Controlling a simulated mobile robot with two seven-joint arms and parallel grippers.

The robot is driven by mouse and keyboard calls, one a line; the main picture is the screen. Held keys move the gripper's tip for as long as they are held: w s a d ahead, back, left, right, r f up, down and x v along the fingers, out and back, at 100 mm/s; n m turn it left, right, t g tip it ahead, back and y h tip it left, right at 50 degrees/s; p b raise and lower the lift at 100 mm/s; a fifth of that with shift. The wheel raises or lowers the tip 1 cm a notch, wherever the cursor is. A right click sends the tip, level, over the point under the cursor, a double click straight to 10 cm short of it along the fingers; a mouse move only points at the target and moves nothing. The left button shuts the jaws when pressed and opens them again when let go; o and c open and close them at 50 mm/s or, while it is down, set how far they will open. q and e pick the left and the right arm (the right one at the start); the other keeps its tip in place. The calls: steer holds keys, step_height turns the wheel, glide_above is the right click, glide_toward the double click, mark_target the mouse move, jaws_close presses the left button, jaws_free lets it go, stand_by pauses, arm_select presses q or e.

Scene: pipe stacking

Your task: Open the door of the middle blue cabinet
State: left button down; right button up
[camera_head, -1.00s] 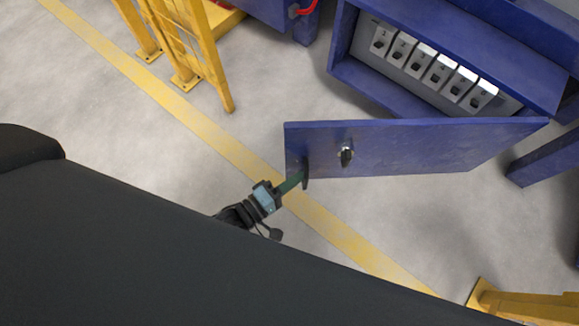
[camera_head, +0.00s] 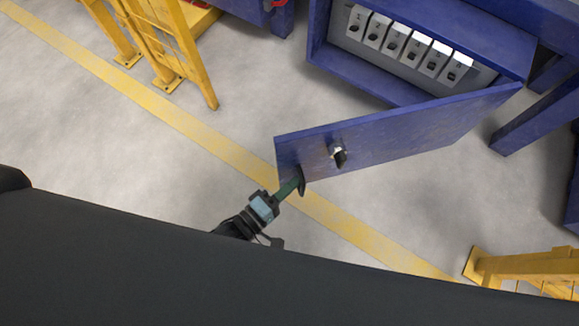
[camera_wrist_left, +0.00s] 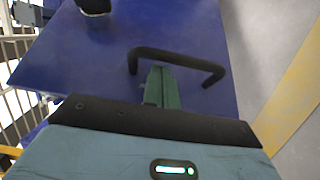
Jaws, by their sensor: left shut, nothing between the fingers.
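The blue cabinet (camera_head: 318,45) stands at the upper right in the head view, with its door (camera_head: 400,138) swung well open toward me. The door carries a lock knob (camera_head: 338,155) and a black bar handle (camera_head: 301,183) near its free edge. In the left wrist view the handle (camera_wrist_left: 185,57) crosses the blue door face (camera_wrist_left: 190,25). My left gripper (camera_head: 296,182) is shut, with its green fingers (camera_wrist_left: 162,85) at the handle. Whether the fingertips touch the bar or the door is unclear. My right gripper is not in view.
Inside the cabinet is a row of grey switch modules (camera_head: 402,45). Yellow fencing (camera_head: 165,40) stands at the upper left, and another yellow frame (camera_head: 530,265) is at the lower right. A yellow line (camera_head: 190,125) crosses the grey floor, which is clear around the door.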

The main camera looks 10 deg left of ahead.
arm_select(q)
steer(key=shift+s, duration=0.1)
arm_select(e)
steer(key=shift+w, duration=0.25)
arm_select(q)
steer(key=p+v, duration=0.2)
steer(key=v, duration=0.5)
steer(key=shift+s+a, duration=0.25)
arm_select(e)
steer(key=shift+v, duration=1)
